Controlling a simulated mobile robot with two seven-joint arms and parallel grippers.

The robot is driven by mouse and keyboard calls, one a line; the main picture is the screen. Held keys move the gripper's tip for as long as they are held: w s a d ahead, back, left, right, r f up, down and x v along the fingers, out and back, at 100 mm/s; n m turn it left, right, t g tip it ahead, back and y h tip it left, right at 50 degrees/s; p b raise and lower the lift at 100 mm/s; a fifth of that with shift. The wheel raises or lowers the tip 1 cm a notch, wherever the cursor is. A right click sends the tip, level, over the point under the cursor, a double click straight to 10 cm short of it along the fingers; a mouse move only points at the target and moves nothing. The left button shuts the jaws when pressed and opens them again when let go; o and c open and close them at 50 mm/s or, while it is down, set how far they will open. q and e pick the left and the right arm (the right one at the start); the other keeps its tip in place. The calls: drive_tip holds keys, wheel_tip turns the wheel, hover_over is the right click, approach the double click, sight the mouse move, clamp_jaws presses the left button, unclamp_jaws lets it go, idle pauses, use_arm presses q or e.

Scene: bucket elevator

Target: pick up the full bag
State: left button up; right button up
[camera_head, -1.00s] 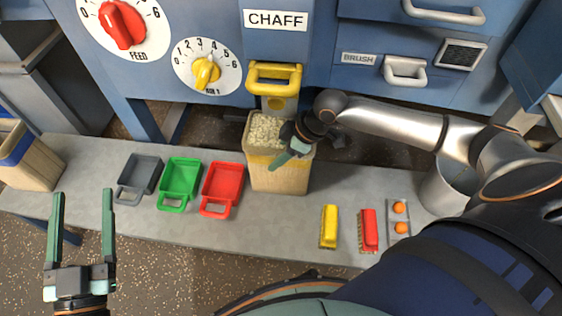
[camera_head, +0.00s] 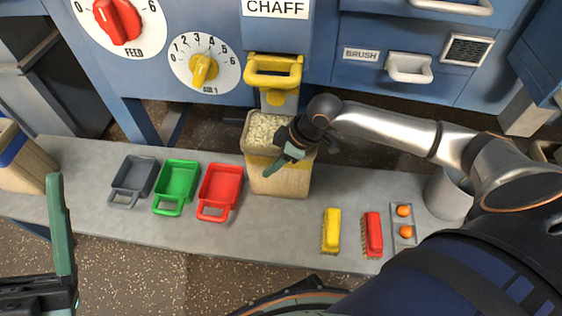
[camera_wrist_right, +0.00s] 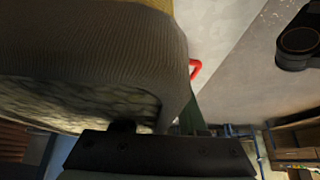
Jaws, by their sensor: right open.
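The full bag (camera_head: 281,182) stands upright on the grey bench below the CHAFF spout, its pale flaky fill showing at the open top. It has a tan body and a yellow band. My right gripper (camera_head: 284,156) is at its upper right side, open. One green finger shows in front of the bag; the other is hidden. In the right wrist view the bag's ribbed cloth (camera_wrist_right: 95,48) fills the upper left, close to the gripper, with the fill below it. I cannot tell whether the fingers touch it. My left gripper (camera_head: 32,240) is open and empty, partly cut off at lower left.
Grey (camera_head: 134,178), green (camera_head: 176,181) and red (camera_head: 219,190) scoops lie left of the bag. A yellow handle (camera_head: 273,76) overhangs the bag.

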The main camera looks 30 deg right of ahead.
drive_tip(key=shift+f+p, duration=0.25)
drive_tip(key=shift+p, duration=0.15)
idle(0.4)
clamp_jaws()
idle(1.3)
drive_tip(key=shift+r, duration=0.1)
